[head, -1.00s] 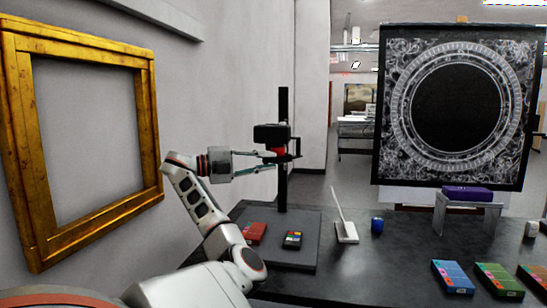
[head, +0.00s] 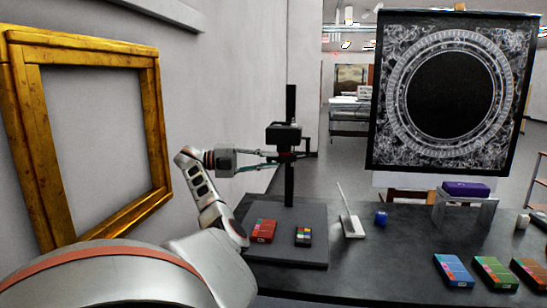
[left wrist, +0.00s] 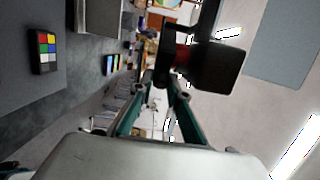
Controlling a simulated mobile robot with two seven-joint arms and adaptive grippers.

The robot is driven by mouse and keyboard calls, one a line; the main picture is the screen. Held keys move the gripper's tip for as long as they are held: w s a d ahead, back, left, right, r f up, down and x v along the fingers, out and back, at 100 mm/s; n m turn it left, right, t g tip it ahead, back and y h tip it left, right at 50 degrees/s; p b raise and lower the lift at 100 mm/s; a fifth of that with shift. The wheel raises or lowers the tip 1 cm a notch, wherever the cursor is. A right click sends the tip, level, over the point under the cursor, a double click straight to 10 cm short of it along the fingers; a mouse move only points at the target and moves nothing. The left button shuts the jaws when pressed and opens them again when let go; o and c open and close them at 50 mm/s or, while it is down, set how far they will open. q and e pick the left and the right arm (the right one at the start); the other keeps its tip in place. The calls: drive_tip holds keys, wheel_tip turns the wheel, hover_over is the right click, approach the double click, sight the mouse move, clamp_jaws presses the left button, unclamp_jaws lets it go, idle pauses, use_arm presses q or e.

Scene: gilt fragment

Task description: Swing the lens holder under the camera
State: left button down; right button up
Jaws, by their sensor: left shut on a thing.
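The black camera (head: 283,133) is mounted on a dark upright column (head: 291,105) over a dark base board (head: 300,252). The lens holder (head: 301,154) is a thin dark arm just below the camera, at the column. My left gripper (head: 276,158) reaches in from the left, with its fingers closed at the holder's near end. In the left wrist view the fingers (left wrist: 164,84) close on a dark part beside the camera body (left wrist: 216,69), which hides part of the holder. A small red part (left wrist: 181,55) shows there. My right gripper is not in view.
A gilt frame (head: 158,130) hangs on the left wall.

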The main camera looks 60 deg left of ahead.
use_arm(q)
drive_tip(key=shift+w+f, duration=0.1)
idle(0.3)
drive_tip(key=c, duration=2)
unclamp_jaws()
drive_tip(key=shift+w, duration=0.2)
drive_tip(key=shift+s, duration=0.1)
drive_tip(key=shift+s, duration=0.1)
